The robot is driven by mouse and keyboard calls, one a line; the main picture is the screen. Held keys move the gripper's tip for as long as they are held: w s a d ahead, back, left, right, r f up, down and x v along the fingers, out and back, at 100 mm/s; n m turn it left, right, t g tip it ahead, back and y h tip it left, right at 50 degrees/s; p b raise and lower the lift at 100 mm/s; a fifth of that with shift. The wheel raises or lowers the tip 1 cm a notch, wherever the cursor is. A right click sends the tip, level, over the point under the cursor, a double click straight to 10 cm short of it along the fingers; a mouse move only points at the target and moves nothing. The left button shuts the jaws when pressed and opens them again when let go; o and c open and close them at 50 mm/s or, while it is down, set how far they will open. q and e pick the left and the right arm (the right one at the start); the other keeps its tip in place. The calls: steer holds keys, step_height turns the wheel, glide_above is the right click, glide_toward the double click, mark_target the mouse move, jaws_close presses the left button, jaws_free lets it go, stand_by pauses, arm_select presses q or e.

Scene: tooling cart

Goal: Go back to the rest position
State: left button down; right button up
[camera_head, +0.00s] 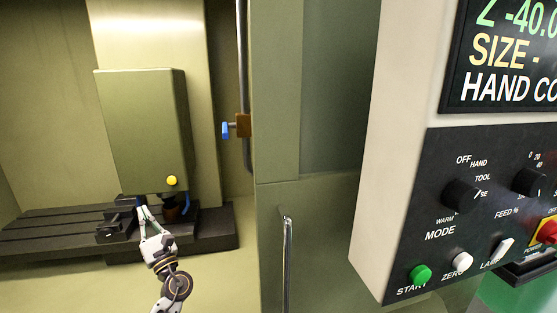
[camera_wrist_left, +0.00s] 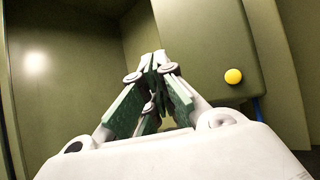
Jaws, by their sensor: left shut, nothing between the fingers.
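My left gripper (camera_head: 141,203) reaches into the machine's enclosure in the head view, just below the green spindle housing (camera_head: 143,130). Its fingers are together with nothing between them. The left wrist view shows the closed fingers (camera_wrist_left: 154,62) from behind, pointing toward the housing (camera_wrist_left: 200,45). A yellow button (camera_head: 172,180) is on the housing's lower front, a little above and to the right of the gripper; it also shows in the left wrist view (camera_wrist_left: 233,76). My right gripper is in neither view.
A dark slotted table (camera_head: 55,232) lies below the housing. A green door (camera_head: 275,120) with a vertical handle (camera_head: 287,262) stands right of the opening. A control panel (camera_head: 470,190) with knobs and a green start button (camera_head: 420,274) fills the right. A blue-handled valve (camera_head: 226,130) is on a pipe.

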arm_select(q)
steer(key=s+f+n+g+h, duration=0.4)
steer(key=s+f+n, duration=0.3)
steer(key=f, duration=0.4)
steer(key=s+f+n+g+h, duration=0.3)
steer(key=s+f+n+g, duration=0.25)
steer(key=f+n, duration=0.4)
steer(key=s+d+f+n+g+h, duration=0.2)
steer(key=s+d+f+n+h, duration=0.25)
steer(key=s+d, duration=0.4)
steer(key=s+d+f+n+g+h, duration=0.35)
steer(key=s+d+f+h, duration=0.2)
steer(key=s+d, duration=0.35)
steer(key=s+f, duration=0.2)
steer(key=f, duration=1.4)
steer(key=s+f, duration=0.2)
steer(key=f, duration=1.5)
steer(key=s+a+f, duration=0.2)
steer(key=s+f, duration=0.7)
steer(key=s, duration=0.2)
steer(key=s+a+f+g, duration=0.1)
steer(key=s+a+f, duration=0.2)
steer(key=s+f, duration=0.7)
steer(key=shift+s+f+g+h, duration=0.25)
steer(key=shift+s+g+h, duration=0.05)
steer(key=shift+s, duration=0.1)
